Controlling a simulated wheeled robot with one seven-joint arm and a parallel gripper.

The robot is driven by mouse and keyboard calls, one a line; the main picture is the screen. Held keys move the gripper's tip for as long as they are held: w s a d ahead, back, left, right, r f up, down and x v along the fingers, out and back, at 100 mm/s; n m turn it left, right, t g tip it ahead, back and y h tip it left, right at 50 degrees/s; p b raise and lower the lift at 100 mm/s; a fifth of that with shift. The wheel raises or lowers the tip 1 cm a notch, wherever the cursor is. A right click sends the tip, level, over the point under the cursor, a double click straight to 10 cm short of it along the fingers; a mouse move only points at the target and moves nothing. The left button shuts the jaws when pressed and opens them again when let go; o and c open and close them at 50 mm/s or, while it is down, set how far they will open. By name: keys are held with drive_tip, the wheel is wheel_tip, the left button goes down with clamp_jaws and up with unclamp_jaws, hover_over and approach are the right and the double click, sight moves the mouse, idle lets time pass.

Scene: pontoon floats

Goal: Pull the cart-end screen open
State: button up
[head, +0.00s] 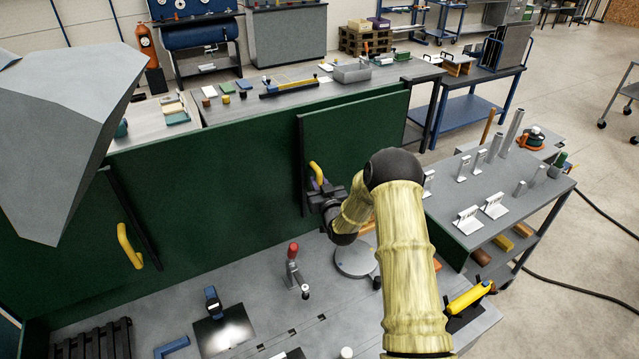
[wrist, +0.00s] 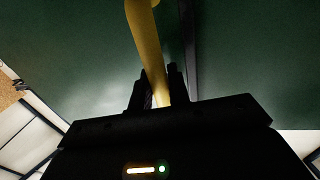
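The cart-end screen (head: 370,125) is a dark green panel at the right of the long green screen line, by the grey cart. Its left edge overlaps the other green screen (head: 225,165). Its yellow handle (head: 316,172) is upright near that left edge; the handle's lower part is hidden by my gripper (head: 326,197). In the wrist view the yellow handle (wrist: 148,50) runs down between the two dark fingers of my gripper (wrist: 157,88), which sit close on either side of it. The fingers look shut on it, though the contact is dark.
The other screen has its own yellow handle (head: 129,246) at the left. The grey cart (head: 500,228) with metal brackets stands at the right.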

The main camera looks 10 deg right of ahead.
clamp_jaws()
drive_tip(key=shift+s+d, duration=0.1)
